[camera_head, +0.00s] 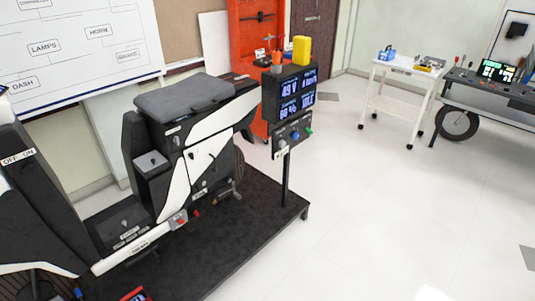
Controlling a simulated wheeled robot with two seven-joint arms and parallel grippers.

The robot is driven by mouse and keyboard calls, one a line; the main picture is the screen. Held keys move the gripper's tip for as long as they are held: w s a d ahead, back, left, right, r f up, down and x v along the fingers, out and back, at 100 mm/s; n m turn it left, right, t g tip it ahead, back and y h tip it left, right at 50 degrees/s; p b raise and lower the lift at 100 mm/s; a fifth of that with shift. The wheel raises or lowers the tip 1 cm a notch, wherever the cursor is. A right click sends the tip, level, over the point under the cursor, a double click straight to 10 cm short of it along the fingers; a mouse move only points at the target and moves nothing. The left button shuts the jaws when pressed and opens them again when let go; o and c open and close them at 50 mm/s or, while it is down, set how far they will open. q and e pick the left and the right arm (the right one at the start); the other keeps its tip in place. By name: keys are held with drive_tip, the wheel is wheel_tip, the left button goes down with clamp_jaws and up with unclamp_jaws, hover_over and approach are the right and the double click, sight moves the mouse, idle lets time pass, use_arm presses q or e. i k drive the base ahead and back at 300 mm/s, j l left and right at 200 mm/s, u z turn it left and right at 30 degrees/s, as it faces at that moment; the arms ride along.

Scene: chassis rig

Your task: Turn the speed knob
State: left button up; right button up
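A small control panel (292,134) sits on a black post, just below a dark display box (290,92) with lit blue-white digits. The panel carries a grey knob (282,144), a blue knob (295,135) and a green knob (309,132). The labels are too small to read, so I cannot tell which is the speed knob. The post stands at the right end of the black platform. Neither of my grippers is in view.
A black and white scooter chassis (190,140) stands on the dark platform (240,250), left of the panel. A white cart (405,75) and a workbench (490,88) stand at the back right. The white floor (400,210) right of the platform is clear.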

sight(282, 143)
drive_tip(key=i+l, duration=0.15)
drive_tip(key=l, duration=0.15)
drive_tip(key=i+l+u, duration=0.15)
drive_tip(key=l, duration=0.5)
drive_tip(key=i+l+u, duration=0.1)
drive_tip(key=l, duration=0.25)
drive_tip(key=i+l+u, duration=0.1)
drive_tip(key=i+l, duration=0.15)
drive_tip(key=i+l+u, duration=0.15)
drive_tip(key=l, duration=0.35)
drive_tip(key=i, duration=0.1)
